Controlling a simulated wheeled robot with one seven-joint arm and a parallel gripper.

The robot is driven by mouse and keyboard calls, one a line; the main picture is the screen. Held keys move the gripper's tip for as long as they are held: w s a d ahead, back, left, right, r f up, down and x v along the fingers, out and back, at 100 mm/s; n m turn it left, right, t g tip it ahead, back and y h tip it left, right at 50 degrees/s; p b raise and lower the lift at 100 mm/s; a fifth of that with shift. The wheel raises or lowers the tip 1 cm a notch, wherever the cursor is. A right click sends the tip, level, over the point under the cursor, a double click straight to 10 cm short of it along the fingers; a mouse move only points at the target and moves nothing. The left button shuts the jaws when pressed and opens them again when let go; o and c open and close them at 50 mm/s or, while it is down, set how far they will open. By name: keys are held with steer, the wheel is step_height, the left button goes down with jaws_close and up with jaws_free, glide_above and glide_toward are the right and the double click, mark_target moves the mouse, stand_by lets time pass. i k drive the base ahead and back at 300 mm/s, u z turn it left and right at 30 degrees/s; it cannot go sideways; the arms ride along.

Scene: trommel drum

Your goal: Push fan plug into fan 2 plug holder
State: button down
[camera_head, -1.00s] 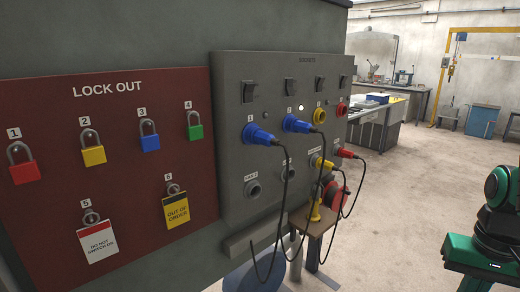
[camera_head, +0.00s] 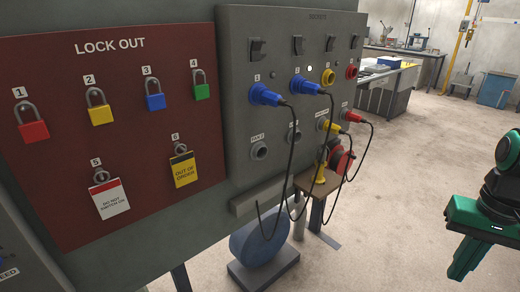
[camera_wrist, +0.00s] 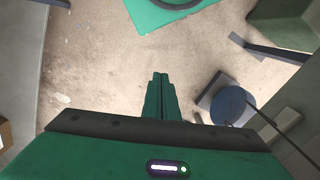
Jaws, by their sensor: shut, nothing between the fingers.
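Two blue plugs sit in the upper sockets of the grey panel (camera_head: 235,75), a left blue plug (camera_head: 266,94) and a right blue plug (camera_head: 305,86), each with a black cable hanging down. I cannot tell which one is the fan plug. Below them are two empty grey holders, a left holder (camera_head: 260,151) and a right holder (camera_head: 293,135). The left one's label seems to read FAN 2, but it is small. My gripper (camera_head: 461,272) is at the lower right, well away from the panel. In the wrist view my gripper (camera_wrist: 160,82) is shut and empty.
A yellow plug (camera_head: 329,126) and a red plug (camera_head: 352,117) sit in holders farther right. A red lock-out board (camera_head: 130,130) with padlocks is at left. A blue round object (camera_head: 258,243) and a small wooden table (camera_head: 318,188) stand below the panel. Open floor lies right.

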mark_target(264, 96)
steer(key=u, duration=1)
steer(key=k, duration=1.2)
steer(key=z, duration=0.9)
steer(key=i, duration=1)
